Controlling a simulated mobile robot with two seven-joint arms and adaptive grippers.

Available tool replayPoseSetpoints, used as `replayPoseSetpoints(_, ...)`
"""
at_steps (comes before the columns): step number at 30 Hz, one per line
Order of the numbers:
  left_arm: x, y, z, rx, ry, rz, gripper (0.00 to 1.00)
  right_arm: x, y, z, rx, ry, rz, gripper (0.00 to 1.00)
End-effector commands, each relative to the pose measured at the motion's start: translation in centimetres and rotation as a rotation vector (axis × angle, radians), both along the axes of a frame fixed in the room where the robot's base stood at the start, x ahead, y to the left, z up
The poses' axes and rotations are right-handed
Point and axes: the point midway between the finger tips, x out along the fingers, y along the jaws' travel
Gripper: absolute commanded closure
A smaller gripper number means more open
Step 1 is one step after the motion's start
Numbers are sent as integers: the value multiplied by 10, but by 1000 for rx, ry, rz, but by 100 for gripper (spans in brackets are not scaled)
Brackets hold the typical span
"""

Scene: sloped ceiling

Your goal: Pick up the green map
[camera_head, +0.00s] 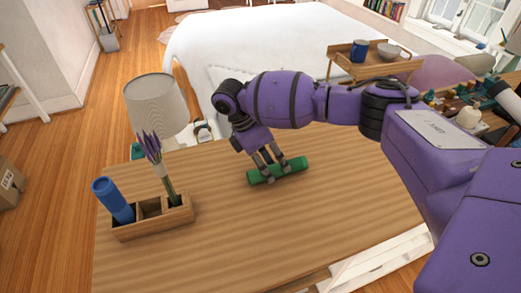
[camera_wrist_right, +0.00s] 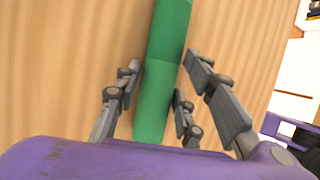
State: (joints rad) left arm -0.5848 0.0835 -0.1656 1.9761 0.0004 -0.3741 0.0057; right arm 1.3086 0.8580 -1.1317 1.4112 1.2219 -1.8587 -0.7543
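The green map (camera_head: 291,167) is a rolled green tube lying on the wooden table (camera_head: 230,235). My right gripper (camera_head: 270,169) is over the tube from above, with its fingers down at either side of it. In the right wrist view the map (camera_wrist_right: 168,40) runs between the fingers of the right gripper (camera_wrist_right: 160,85). The fingers stand apart, with a narrow gap visible beside the tube; whether any finger touches it I cannot tell. My left gripper is not in view.
A wooden organizer (camera_head: 155,226) at the table's left holds a blue bottle (camera_head: 113,199) and purple flowers (camera_head: 152,150). A lamp (camera_head: 156,104) stands behind it. Several small items stand at the right beyond my arm. The table's front middle is clear.

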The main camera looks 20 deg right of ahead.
Motion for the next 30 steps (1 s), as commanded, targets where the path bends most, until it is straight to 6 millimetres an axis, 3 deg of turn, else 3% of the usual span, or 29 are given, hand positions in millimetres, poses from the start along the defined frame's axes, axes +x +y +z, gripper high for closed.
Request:
replayPoseSetpoints(9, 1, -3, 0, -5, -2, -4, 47, -3, -3, -8, 0, 3, -1, 65)
replayPoseSetpoints(16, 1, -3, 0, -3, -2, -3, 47, -3, -3, -7, 0, 3, -1, 93)
replayPoseSetpoints(25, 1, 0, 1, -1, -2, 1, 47, -2, -3, -1, 0, 1, -2, 93)
replayPoseSetpoints(30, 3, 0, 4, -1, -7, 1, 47, -1, -3, 28, 0, -2, -2, 93)
